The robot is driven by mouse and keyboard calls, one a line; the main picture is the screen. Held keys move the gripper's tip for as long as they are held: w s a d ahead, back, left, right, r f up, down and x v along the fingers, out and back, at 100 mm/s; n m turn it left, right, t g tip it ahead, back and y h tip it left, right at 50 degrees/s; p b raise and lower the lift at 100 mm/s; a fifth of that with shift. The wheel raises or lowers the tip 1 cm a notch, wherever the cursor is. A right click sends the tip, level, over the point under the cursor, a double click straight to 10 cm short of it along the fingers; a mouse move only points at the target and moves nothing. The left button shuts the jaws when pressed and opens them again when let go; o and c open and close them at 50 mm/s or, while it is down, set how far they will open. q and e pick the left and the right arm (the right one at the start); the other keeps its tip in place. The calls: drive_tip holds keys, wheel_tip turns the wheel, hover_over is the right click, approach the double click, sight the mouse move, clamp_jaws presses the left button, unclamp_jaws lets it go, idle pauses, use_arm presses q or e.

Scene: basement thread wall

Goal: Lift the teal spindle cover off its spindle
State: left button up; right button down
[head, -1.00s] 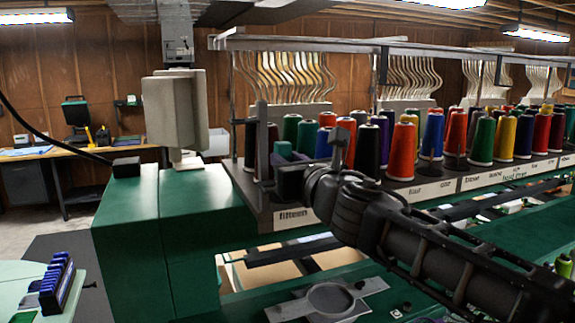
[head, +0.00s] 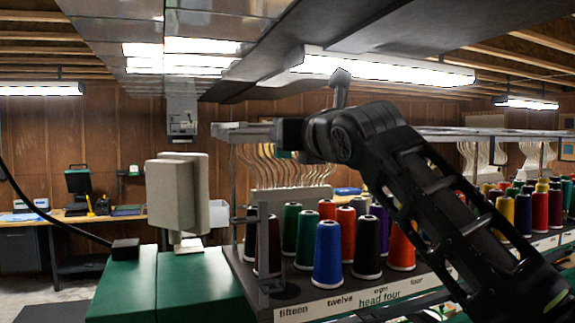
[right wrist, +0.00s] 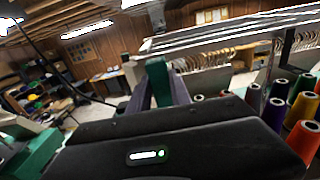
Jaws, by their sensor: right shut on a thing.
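The teal spindle cover (right wrist: 157,80) shows in the right wrist view as a dark teal piece between the two fingers of my right gripper (right wrist: 160,88). The fingers are shut on it. In the head view my right gripper (head: 287,135) is raised above the left end of the thread rack, level with its top rail. The cover is mostly hidden there behind the gripper. I cannot make out a bare spindle clearly. My left gripper is not in view.
Several thread cones stand close below, including a blue cone (head: 328,255) at the front. A dark upright post (head: 262,245) stands at the rack's left end. The rack's top rail (head: 243,130) is close to the gripper. A beige box-shaped unit (head: 178,195) stands on the green cabinet (head: 185,285).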

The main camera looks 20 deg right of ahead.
drive_tip(key=shift+r, duration=0.7)
drive_tip(key=shift+s+r, duration=0.1)
drive_tip(key=shift+s, duration=0.05)
